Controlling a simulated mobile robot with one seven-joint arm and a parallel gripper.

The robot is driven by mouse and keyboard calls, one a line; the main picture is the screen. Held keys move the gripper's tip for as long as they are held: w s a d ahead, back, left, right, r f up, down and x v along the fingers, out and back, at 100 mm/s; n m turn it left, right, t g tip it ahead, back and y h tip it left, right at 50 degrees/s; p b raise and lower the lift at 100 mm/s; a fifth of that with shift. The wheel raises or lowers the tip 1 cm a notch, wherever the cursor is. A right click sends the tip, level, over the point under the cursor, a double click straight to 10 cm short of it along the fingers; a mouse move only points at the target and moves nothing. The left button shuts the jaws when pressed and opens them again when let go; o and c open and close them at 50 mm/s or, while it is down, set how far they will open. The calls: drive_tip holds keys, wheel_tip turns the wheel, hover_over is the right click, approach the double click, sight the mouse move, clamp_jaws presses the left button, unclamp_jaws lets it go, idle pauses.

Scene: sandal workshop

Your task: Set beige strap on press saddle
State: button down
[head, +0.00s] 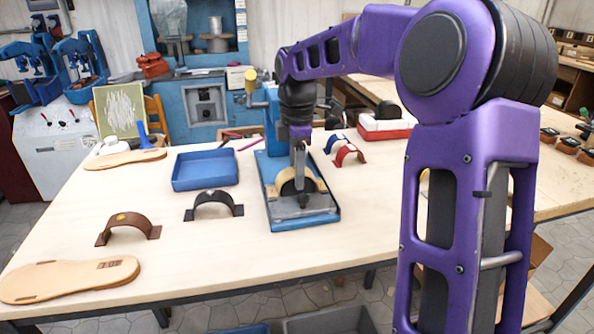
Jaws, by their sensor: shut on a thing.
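The beige strap (314,182) is an arch on the blue press (280,223), its curve over or just around the dark press saddle (302,209). My gripper (300,182) points straight down over the press and is shut on the strap near the top of its arch. My gripper's fingers hide the middle of the strap and part of the saddle. I cannot tell whether the strap rests fully on the saddle.
Left of the press are a black strap (213,203), a brown strap (129,227), an empty blue tray (205,170) and a sandal sole (70,279). Red strap (348,154) and blue strap (333,143) lie behind right. The table front (235,262) is clear.

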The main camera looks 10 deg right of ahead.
drive_tip(key=shift+f, duration=0.25)
unclamp_jaws()
idle(0.4)
wheel_tip(320, 180, up, 7)
drive_tip(key=p, duration=0.7)
idle(0.3)
